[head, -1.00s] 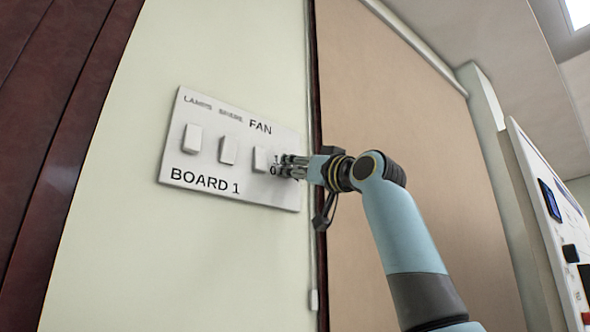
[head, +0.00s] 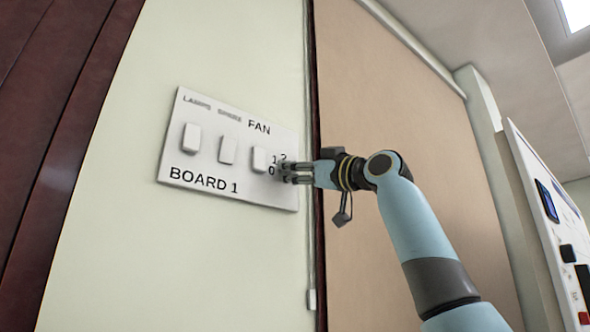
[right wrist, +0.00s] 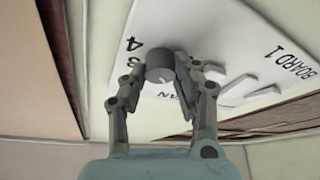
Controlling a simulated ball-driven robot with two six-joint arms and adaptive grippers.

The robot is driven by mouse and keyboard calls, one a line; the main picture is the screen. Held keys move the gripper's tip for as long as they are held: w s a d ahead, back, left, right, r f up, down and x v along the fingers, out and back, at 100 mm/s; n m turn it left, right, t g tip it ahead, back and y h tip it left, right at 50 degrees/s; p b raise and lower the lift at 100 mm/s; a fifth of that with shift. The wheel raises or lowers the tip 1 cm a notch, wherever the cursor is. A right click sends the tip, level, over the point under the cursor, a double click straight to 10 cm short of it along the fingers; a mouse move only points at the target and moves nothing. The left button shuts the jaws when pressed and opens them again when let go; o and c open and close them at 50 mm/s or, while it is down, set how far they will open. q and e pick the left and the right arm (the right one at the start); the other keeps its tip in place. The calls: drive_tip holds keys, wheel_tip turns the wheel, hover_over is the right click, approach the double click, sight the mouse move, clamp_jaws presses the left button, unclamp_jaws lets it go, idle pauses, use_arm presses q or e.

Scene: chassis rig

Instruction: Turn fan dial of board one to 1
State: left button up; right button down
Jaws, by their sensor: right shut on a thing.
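Board one (head: 205,188) is a white wall panel marked BOARD 1, with the word FAN at its upper right. The fan dial (right wrist: 160,66) is a short grey cylinder, seen between the two fingers in the right wrist view. My right gripper (head: 281,173) is at the right end of the board in the head view, and it is shut on the dial. My left gripper is not in view.
A dark door frame (head: 318,100) and tan panel (head: 400,120) stand to the right. Another white panel (head: 545,230) is at far right.

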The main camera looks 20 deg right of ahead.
drive_tip(key=shift+w+f, duration=0.1)
drive_tip(key=shift+f, duration=0.15)
drive_tip(key=c, duration=1)
unclamp_jaws()
drive_tip(key=shift+r, duration=0.15)
drive_tip(key=v, duration=1.2)
